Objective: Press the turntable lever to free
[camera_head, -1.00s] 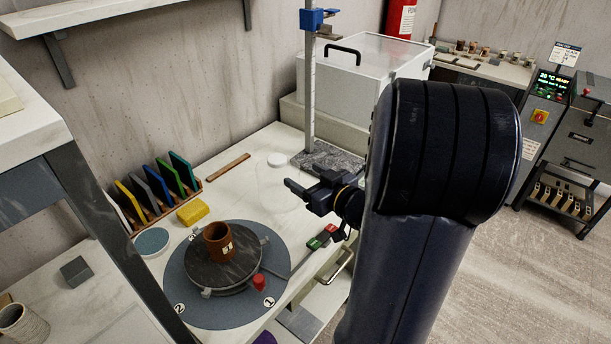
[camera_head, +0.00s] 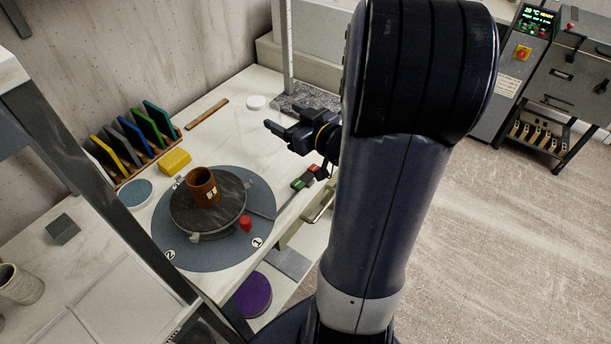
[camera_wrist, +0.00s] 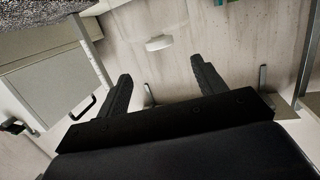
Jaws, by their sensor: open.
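The turntable (camera_head: 232,208) is a dark disc on a round grey mat (camera_head: 200,258) on the white bench, with a brown clay cup (camera_head: 203,184) standing on it. A lever runs from the turntable's right side toward a pad with a green part (camera_head: 299,184) and a red part (camera_head: 314,169) at the bench's front edge. A red knob (camera_head: 246,223) sits at the turntable's front, by the number 1. My gripper (camera_head: 269,131) is open and empty, above the bench behind the pad, apart from the lever. In the wrist view its two fingers (camera_wrist: 160,80) are spread with nothing between them.
A rack of coloured boards (camera_head: 130,140), a yellow block (camera_head: 174,161) and a pale blue disc (camera_head: 135,193) stand left of the turntable. A small white disc (camera_head: 256,102) and a speckled stone base (camera_head: 310,98) lie behind my gripper. A shelf post (camera_head: 90,170) crosses the left foreground.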

